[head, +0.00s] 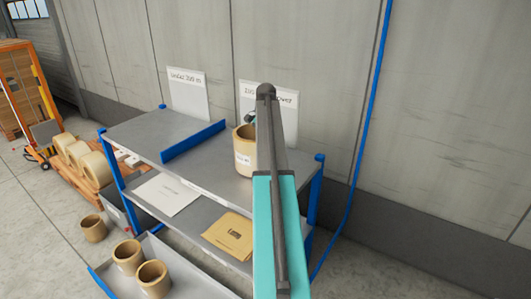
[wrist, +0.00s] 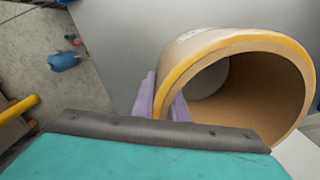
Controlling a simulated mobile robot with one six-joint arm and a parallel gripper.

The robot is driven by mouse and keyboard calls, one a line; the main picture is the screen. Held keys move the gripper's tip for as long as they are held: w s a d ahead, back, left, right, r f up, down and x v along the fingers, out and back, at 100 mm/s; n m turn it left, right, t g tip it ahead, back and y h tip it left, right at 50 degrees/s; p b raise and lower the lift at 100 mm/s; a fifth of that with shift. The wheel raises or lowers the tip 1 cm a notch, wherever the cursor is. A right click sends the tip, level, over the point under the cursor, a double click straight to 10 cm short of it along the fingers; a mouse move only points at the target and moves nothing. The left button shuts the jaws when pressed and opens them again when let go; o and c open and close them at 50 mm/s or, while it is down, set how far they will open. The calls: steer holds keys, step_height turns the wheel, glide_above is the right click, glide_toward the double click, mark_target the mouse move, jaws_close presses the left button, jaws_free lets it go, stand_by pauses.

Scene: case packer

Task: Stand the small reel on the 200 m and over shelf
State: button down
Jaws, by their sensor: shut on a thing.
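A tan, hollow cardboard reel (head: 243,158) with a white label is upright at the right part of the upper grey shelf (head: 150,135). I cannot tell whether its base touches the shelf. In the wrist view the reel (wrist: 225,55) shows its open end and yellowish rim. My gripper (wrist: 163,103) is shut on the reel's wall, its pale purple fingers at the rim. In the head view my teal arm hides the fingers and part of the reel. Behind it stands a white sign (head: 247,92), partly hidden, with "200" and "over" partly readable.
Another sign (head: 188,93), apparently "Under 200 m", stands at the left. A blue divider (head: 193,141) splits the upper shelf. Blue posts (head: 318,185) edge it. Below are a brown packet (head: 229,235) and white sheet (head: 166,194). Two reels (head: 129,257) stand in a grey tray.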

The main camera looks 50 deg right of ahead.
steer(key=shift+f, duration=0.4)
steer(key=c, duration=1.8)
jaws_free()
steer(key=shift+o, duration=0.2)
steer(key=shift+r, duration=0.2)
step_height(320, 180, up, 10)
steer(key=b, duration=0.3)
steer(key=shift+r, duration=0.15)
steer(key=shift+r+b, duration=0.3)
steer(key=shift+r, duration=0.45)
